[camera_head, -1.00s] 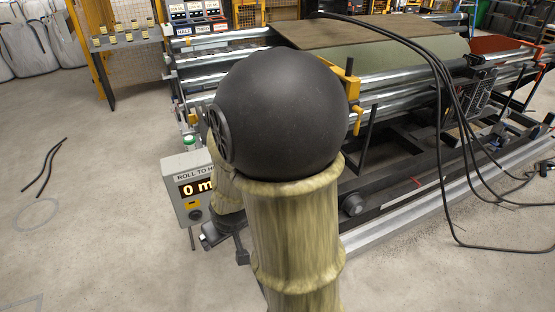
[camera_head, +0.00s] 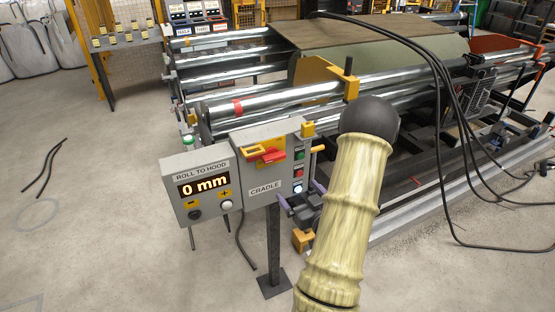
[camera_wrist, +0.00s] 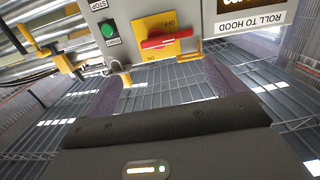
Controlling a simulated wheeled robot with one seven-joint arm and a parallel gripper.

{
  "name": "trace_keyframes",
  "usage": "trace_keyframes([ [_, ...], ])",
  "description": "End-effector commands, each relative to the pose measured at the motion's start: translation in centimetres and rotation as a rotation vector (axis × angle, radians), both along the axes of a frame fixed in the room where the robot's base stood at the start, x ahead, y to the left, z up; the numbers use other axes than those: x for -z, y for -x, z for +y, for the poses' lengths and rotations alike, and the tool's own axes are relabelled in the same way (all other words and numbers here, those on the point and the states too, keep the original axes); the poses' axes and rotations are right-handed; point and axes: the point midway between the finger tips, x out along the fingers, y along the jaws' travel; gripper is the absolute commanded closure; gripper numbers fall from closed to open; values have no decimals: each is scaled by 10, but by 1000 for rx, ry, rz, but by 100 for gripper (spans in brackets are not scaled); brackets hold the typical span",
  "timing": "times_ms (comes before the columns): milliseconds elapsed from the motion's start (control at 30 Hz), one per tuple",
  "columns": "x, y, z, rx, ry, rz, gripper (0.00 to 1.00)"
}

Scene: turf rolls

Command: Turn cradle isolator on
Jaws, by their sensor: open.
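The cradle isolator is a red handle (camera_head: 272,156) on a yellow plate (camera_head: 262,146), on the front of the grey CRADLE box (camera_head: 262,188). In the wrist view the red handle (camera_wrist: 165,41) lies roughly crosswise on its yellow plate (camera_wrist: 150,24), whose ON and OFF lettering appears upside down. My gripper (camera_head: 301,196) is at the box's lower right in the head view, apart from the handle. In the wrist view its purple fingers (camera_wrist: 160,88) are spread with nothing between them, below the handle in the picture.
A green button (camera_wrist: 108,29) sits beside the isolator in the wrist view. The ROLL TO HOOD display (camera_head: 204,187) reads 0 mm, left of the box. Chrome rollers (camera_head: 285,96) stand behind. Black cables (camera_head: 447,110) hang at right. The floor at left is mostly clear.

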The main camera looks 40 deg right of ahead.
Motion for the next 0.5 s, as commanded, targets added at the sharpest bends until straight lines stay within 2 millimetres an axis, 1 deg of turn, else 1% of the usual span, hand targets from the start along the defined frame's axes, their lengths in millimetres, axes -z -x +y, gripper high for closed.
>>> trace_keyframes([
  [33, -1, 6, -4, 10, -5, -28, 5],
  [133, -4, 10, -5, 15, -6, -56, 5],
  [500, -3, 8, -6, 14, -4, -57, 5],
])
